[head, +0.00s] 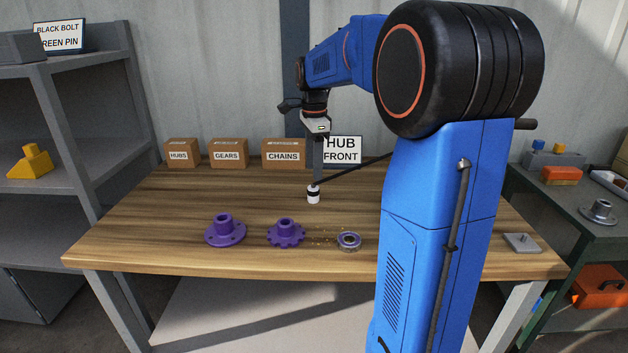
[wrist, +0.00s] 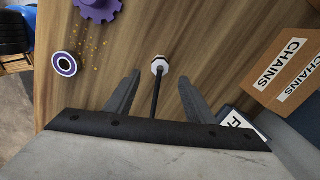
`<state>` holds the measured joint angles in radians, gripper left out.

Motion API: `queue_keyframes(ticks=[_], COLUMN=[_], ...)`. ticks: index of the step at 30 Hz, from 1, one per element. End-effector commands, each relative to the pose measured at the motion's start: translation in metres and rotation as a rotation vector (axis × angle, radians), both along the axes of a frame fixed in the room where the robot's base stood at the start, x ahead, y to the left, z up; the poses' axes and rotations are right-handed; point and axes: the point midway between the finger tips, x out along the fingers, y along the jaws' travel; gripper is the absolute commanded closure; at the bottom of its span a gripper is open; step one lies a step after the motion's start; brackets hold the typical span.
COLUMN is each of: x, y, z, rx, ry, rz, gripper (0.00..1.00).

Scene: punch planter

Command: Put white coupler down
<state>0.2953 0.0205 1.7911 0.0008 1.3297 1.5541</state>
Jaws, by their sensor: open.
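The white coupler (head: 313,194), a small white cylinder with a dark band, stands upright on the wooden workbench (head: 170,215) near its middle. It also shows in the wrist view (wrist: 160,64). My gripper (head: 317,178) hangs fingers-down just above or around it. In the wrist view my gripper (wrist: 160,80) has its two fingers spread apart, with the coupler near the gap between the tips and no finger seen pressing on it. A thin dark line runs from the coupler; I cannot tell whether it is a rod or a shadow.
Boxes labelled HUBS (head: 181,153), GEARS (head: 229,154) and CHAINS (head: 283,154) and a HUB FRONT sign (head: 342,150) stand at the back. The bench's left is clear.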

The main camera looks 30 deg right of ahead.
Motion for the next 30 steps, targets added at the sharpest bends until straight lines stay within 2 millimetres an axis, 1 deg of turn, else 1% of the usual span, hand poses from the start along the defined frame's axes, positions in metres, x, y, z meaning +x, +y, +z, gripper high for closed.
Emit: queue_keyframes(ticks=[1,3,6,9,14,30], x=[0.000,0.000,0.000,0.000,0.000,0.000], y=[0.000,0.000,0.000,0.000,0.000,0.000], z=[0.009,0.019,0.030,0.036,0.039,0.039], rx=[-0.001,-0.001,0.000,0.000,0.000,0.000], ry=[-0.002,-0.002,-0.001,-0.001,0.000,0.000], rz=[0.000,0.000,0.000,0.000,0.000,0.000], gripper=[0.51,0.51,0.51,0.51,0.51,0.51])
